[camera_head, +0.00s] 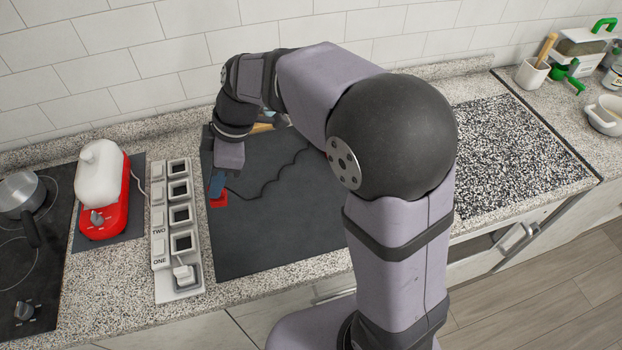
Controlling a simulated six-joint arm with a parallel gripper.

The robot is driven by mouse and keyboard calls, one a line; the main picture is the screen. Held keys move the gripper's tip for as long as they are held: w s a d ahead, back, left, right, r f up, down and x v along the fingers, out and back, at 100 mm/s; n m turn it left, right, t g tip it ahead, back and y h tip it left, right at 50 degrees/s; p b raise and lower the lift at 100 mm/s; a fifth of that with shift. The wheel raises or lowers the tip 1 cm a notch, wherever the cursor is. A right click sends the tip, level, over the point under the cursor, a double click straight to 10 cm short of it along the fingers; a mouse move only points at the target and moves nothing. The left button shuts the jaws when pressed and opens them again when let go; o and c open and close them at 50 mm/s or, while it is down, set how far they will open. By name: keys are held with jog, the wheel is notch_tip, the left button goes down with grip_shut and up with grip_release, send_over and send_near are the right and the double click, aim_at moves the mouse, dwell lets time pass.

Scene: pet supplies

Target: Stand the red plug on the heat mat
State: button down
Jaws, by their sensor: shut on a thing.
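The red plug (219,202) is low at the left edge of a large dark grey mat (270,250), which looks like the heat mat. My gripper (217,188), with blue fingers pointing down, is shut on the plug. The fingers and arm hide part of the plug. I cannot tell whether the plug touches the mat. A black cable (270,185) winds over the mat, from near the plug towards the right, where my arm hides it.
A white power strip (160,232) with several sockets stands just left of the mat, with a white plug (184,273) in its front. A red and white appliance (104,195) and a hob with a pot (20,193) are further left. The mat's front is clear.

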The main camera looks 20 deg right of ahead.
jog(key=s, duration=0.1)
jog(key=s+f+n, duration=0.1)
jog(key=s+f, duration=0.1)
jog(key=shift+d+g, duration=0.25)
jog(key=shift+g, duration=0.05)
jog(key=shift+f, duration=0.1)
jog(key=shift+f+p, duration=0.85)
jog(key=shift+f, duration=4.1)
jog(key=shift+f, duration=0.25)
jog(key=c, duration=1.8)
grip_release()
jog(key=shift+r, duration=0.1)
